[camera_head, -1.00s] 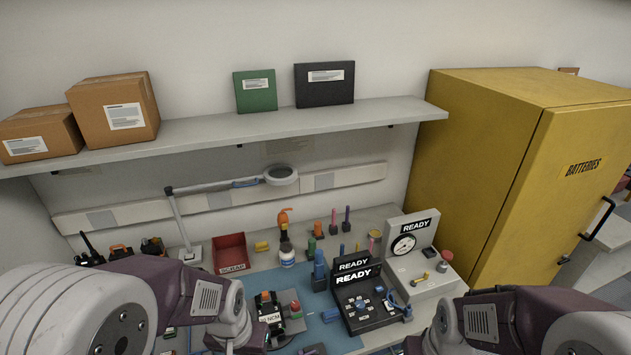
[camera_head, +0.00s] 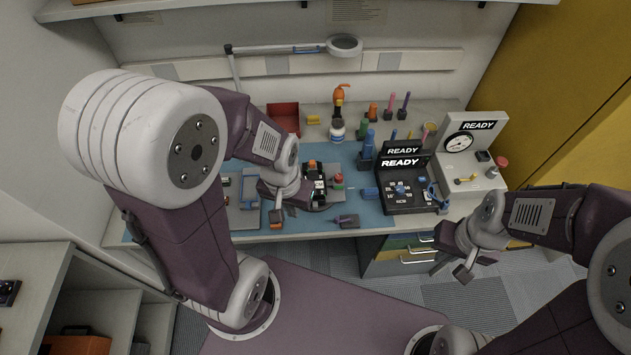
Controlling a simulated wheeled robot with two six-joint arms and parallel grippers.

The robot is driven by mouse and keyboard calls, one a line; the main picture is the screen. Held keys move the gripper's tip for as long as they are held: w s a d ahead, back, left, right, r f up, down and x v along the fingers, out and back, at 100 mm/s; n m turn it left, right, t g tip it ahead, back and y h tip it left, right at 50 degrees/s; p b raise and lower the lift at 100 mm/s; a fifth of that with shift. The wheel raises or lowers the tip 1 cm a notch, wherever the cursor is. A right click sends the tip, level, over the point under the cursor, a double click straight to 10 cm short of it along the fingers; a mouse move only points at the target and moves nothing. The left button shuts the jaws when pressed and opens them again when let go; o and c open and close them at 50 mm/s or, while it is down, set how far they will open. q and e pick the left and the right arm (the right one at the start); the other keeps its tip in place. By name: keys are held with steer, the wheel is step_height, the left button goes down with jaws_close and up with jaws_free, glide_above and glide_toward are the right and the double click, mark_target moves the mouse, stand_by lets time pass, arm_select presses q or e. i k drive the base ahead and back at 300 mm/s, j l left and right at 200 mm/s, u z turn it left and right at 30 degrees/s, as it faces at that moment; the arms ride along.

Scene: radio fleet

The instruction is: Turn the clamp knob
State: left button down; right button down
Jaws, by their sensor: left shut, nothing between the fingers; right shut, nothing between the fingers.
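A small black fixture holding a labelled unit (camera_head: 318,186) stands on the blue mat. My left gripper (camera_head: 276,217) is shut and empty, pointing down over the mat just left of the fixture, apart from the knob-like part. My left wrist hides part of the fixture's left side. My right gripper (camera_head: 463,274) is shut and empty, in front of the bench's front edge at the right.
A black station with a READY sign (camera_head: 400,162) and a grey gauge station (camera_head: 470,160) stand to the right. A red bin (camera_head: 283,116), upright tools and a lamp (camera_head: 345,46) are behind. A dark tool (camera_head: 346,221) lies near the front edge.

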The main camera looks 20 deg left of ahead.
mark_target(338, 177)
steer(key=i+u, duration=0.1)
steer(key=u, duration=0.35)
steer(key=l+u, duration=0.15)
steer(key=u, duration=0.3)
steer(key=i+l+u, duration=0.1)
steer(key=u, duration=0.35)
steer(key=l+u, duration=0.2)
steer(key=u, duration=0.3)
steer(key=i+l, duration=0.05)
